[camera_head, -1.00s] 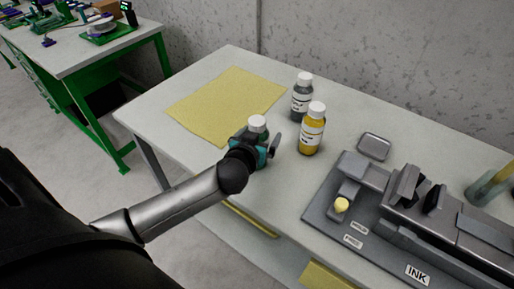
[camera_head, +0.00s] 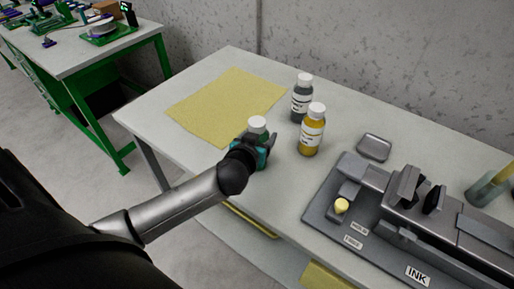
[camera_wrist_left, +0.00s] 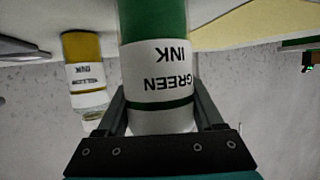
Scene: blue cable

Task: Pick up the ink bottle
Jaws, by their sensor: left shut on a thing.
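The green ink bottle (camera_wrist_left: 155,75) stands between the fingers of my left gripper (camera_wrist_left: 160,120), its label reading upside down in the left wrist view. In the head view, its white cap (camera_head: 257,124) shows above my left gripper (camera_head: 262,142), which hides most of the body. My left gripper is shut on this bottle. A yellow ink bottle (camera_head: 312,131) and a dark grey ink bottle (camera_head: 302,98) stand upright to the right, apart from the gripper. The yellow one also shows in the left wrist view (camera_wrist_left: 82,50). My right gripper is out of view.
A yellow mat (camera_head: 215,105) lies flat on the white table (camera_head: 150,105) behind the gripper. A grey machine (camera_head: 375,225) labelled INK fills the right side. A small grey square tray (camera_head: 375,146) lies behind it. A green-legged workbench (camera_head: 85,65) stands far left.

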